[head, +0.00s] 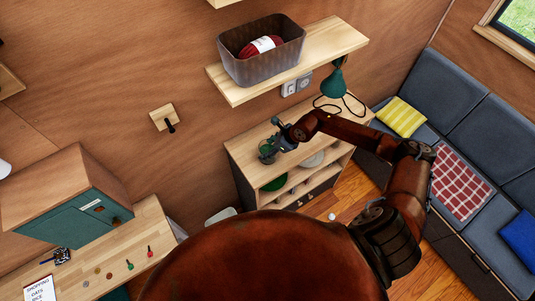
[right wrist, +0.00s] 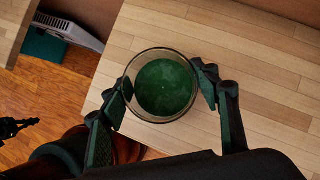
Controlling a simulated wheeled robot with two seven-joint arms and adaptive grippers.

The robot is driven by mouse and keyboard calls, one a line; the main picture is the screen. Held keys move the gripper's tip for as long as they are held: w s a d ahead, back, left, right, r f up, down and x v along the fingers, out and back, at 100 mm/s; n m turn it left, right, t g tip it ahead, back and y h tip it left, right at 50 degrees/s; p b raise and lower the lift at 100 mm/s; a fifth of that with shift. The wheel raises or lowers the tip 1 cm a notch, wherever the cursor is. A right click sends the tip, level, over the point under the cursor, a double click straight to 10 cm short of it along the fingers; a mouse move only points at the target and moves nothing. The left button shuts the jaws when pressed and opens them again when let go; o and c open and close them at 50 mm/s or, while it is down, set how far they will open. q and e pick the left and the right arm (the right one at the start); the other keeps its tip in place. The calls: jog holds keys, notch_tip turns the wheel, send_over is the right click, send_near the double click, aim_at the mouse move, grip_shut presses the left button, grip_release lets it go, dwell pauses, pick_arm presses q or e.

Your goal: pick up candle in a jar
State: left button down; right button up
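The candle in a jar (right wrist: 163,86) is a round clear glass with green wax, seen from above in the right wrist view over a light wooden top (right wrist: 250,70). My right gripper (right wrist: 165,88) has one finger on each side of the glass, and both fingertips appear to press against it. In the head view my right gripper (head: 275,146) is at the left part of the low shelf unit's top (head: 243,151), largely covering the jar. I cannot tell whether the jar rests on the wood or is slightly raised. My left gripper is not in view.
A green lamp (head: 336,80) stands on the unit's far end. A wall shelf (head: 335,45) with a grey bin (head: 262,68) hangs above. A sofa (head: 475,110) is at right. A desk (head: 150,235) with a green-fronted cabinet (head: 70,215) is at left.

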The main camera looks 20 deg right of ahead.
jog(key=c, duration=1)
jog(key=shift+r, duration=0.15)
jog(key=shift+c, duration=0.2)
